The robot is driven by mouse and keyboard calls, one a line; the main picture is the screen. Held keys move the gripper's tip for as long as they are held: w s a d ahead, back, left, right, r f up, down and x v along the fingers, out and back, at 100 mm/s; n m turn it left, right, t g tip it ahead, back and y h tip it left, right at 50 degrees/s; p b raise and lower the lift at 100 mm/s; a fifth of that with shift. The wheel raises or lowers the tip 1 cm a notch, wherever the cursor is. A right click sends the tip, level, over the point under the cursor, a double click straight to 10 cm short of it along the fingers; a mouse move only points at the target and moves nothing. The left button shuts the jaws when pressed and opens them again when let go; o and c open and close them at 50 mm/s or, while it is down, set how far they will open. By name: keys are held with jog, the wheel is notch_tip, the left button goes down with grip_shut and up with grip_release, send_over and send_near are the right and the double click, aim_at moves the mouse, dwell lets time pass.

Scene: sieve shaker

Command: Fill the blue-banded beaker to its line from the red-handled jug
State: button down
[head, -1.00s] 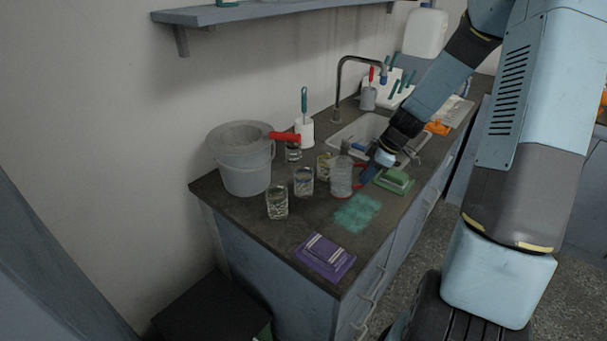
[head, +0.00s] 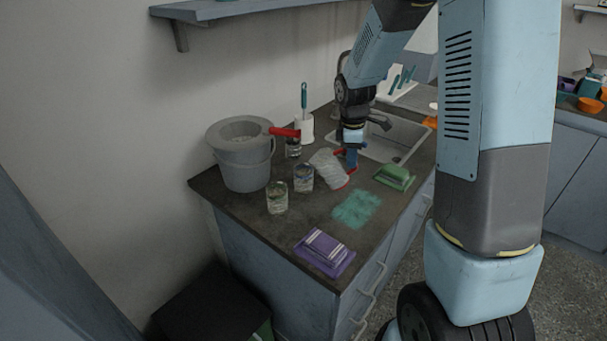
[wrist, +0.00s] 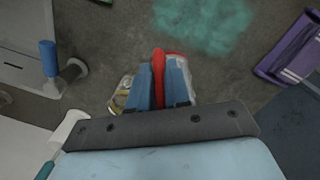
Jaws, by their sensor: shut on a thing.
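The red-handled jug (head: 326,167) is clear and hangs tilted in the head view, its top leaning left towards the glass beakers. My gripper (head: 350,160) is shut on its red handle, which also shows between the blue fingers in the wrist view (wrist: 158,68). A beaker with what looks like a bluish band (head: 303,179) stands upright just left of the jug's upper end. I cannot tell its level, or whether liquid is running from the jug. A second beaker (head: 277,198) stands nearer the front, and another (head: 293,148) stands farther back.
A grey bucket (head: 246,176) with a red-handled sieve stands at left. A teal-handled brush (head: 304,100) is in a white holder behind. The sink (head: 398,138) lies right of my gripper.

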jog(key=shift+w+a+r+h, duration=0.1)
jog(key=shift+a+r+h, duration=0.1)
jog(key=shift+a+r, duration=0.3)
jog(key=shift+w+a+r+h, duration=0.1)
jog(key=shift+a+r+h, duration=0.1)
jog(key=shift+r, duration=0.45)
jog(key=shift+a+r+h+p, duration=0.4)
jog(key=shift+r+h+p, duration=0.25)
jog(key=shift+h, duration=0.05)
jog(key=shift+a+r+h, duration=0.2)
jog(key=shift+h, duration=0.1)
jog(key=shift+a+g+h+p, duration=0.2)
jog(key=shift+g+h+p, duration=0.1)
jog(key=shift+h+p, duration=0.15)
jog(key=shift+p, duration=0.4)
jog(key=shift+p, duration=0.65)
jog(key=shift+a+h, duration=0.15)
jog(key=shift+h, duration=0.2)
jog(key=shift+w+a+r+h, duration=0.25)
jog(key=shift+a+r+h, duration=0.9)
jog(key=shift+h, duration=0.45)
dwell(2.4)
